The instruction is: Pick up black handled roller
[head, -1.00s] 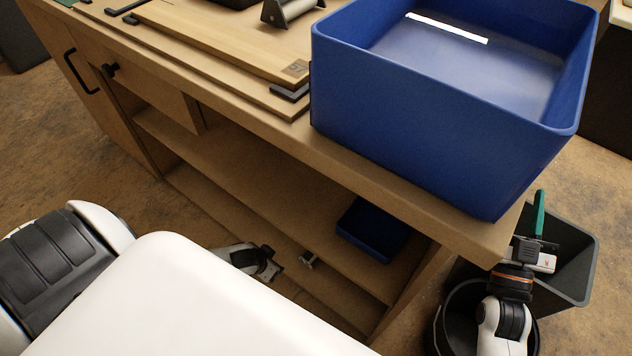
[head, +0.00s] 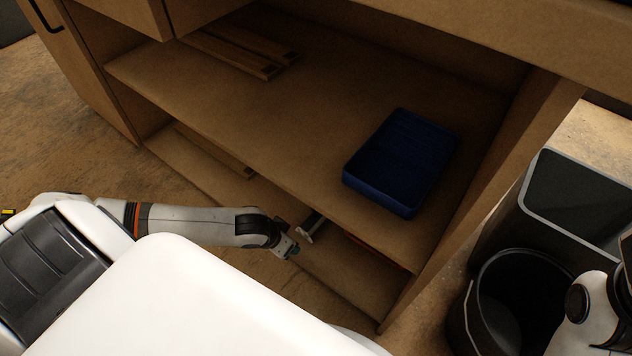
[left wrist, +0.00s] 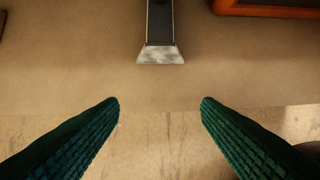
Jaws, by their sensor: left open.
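A tool with a black handle (left wrist: 161,20) and a pale, flared end (left wrist: 161,55) lies on the bottom shelf of the bench. The pale end faces my left gripper (left wrist: 161,103), whose green ribbed fingers are open and empty. The gripper is just short of the tool and roughly lined up with it, with a gap between. In the head view the tool (head: 312,228) lies just past my left gripper (head: 290,250), its far part hidden under the middle shelf. I cannot tell for sure that it is the roller. My right gripper is out of view.
The middle shelf (head: 290,140) lies above the tool and holds a blue tray (head: 352,180) and wooden strips (head: 230,55). An orange-edged object (left wrist: 265,10) lies right of the tool. Dark bins (head: 480,325) stand at the right. Floor is clear before the shelf.

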